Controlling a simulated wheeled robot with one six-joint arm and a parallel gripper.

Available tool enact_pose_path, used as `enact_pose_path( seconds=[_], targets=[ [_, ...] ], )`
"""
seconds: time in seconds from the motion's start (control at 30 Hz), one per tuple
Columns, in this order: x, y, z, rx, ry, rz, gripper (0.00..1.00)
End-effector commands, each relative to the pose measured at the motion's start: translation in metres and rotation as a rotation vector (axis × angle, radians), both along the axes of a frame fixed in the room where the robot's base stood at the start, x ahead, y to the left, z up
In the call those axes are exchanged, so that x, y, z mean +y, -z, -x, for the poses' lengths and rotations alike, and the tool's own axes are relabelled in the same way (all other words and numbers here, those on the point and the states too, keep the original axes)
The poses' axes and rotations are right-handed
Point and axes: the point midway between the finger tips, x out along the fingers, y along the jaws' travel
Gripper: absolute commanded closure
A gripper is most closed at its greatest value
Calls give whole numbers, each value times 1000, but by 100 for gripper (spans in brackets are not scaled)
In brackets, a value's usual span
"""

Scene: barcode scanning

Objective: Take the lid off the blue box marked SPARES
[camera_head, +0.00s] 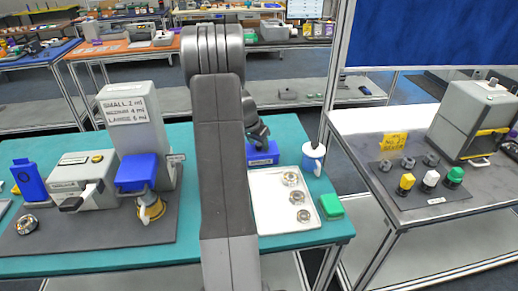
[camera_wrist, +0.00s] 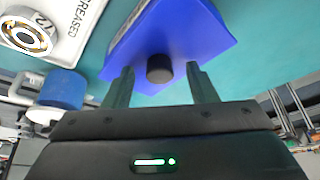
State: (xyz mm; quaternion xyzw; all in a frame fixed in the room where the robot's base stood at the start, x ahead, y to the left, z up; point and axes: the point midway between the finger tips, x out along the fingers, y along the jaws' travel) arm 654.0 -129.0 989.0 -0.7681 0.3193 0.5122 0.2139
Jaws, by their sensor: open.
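The blue box (camera_head: 263,157) stands on the teal table behind the white tray, partly hidden by my arm; its label is too small to read. In the wrist view its blue lid (camera_wrist: 195,35) fills the upper middle, with a round dark knob (camera_wrist: 159,69) on it. My gripper (camera_wrist: 160,66) is open, with one finger on each side of the knob and a visible gap on both sides. In the head view my gripper (camera_head: 258,133) is just above the box. The lid is on the box.
A white tray (camera_head: 265,213) with several bearings lies in front of the box. A white and blue mug (camera_head: 313,158) stands close on the right, a green block (camera_head: 331,206) nearer the front. Grey machines (camera_head: 138,125) stand on the left. Teal table is bare beyond the lid in the wrist view.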

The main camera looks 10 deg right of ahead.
Motion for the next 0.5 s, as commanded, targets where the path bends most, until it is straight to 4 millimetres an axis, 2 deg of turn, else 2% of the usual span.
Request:
enact_pose_path(
  seconds=[0.03,0.27,0.5],
  targets=[
    [0,0,0,0,0,0,52],
    [0,0,0,0,0,0,96],
    [0,-1,0,0,0,0,97]
  ],
)
